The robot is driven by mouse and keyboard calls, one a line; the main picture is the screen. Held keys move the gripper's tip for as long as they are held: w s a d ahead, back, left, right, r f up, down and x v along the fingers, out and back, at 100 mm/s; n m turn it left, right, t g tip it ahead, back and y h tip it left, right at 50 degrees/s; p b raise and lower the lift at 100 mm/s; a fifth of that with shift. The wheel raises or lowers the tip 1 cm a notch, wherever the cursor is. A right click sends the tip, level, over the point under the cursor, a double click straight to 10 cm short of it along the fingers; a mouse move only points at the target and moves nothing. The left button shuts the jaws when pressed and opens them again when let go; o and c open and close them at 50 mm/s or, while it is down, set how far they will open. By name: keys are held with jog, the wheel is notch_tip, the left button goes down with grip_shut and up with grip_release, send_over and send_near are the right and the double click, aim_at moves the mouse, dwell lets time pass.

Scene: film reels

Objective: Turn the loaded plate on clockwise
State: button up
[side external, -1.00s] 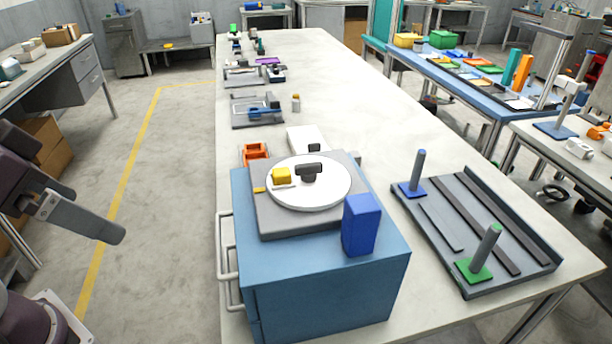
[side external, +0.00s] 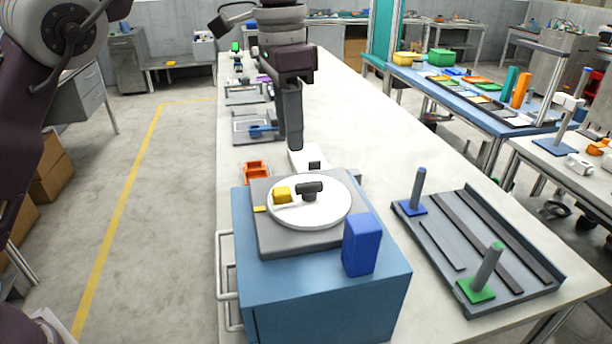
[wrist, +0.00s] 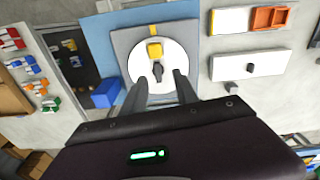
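The white round plate (side external: 330,210) lies on a grey square base (side external: 275,243) on top of a blue cabinet. A yellow block (side external: 282,194) sits on the plate near its rim. A dark T-shaped knob (side external: 310,189) stands near the plate's middle. A yellow mark (side external: 260,209) is on the base beside the plate, near the block. My gripper (side external: 294,148) points down above and behind the plate, apart from it. In the wrist view my gripper (wrist: 160,77) has its fingers spread with nothing between them; the plate (wrist: 140,65) and knob (wrist: 158,70) show beyond the fingertips.
A blue box (side external: 361,245) stands upright on the cabinet (side external: 320,290) at the plate's front right. An orange tray (side external: 256,171) and a white box (side external: 303,158) lie behind it. A grey rack (side external: 440,250) with two posts is at right.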

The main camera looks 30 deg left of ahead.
aim_at(306, 184)
jog(key=shift+w+d+f+m+y, duration=0.15)
jog(key=shift+w+d+f+m, duration=0.15)
jog(key=shift+d+f, duration=0.3)
jog(key=shift+w+d+f+m+y, duration=0.2)
jog(key=shift+d+f+m, duration=0.1)
jog(key=shift+d+f, duration=0.3)
notch_tip(306, 184, down, 7)
jog(key=shift+r, duration=0.1)
grip_shut()
dwell(0.5)
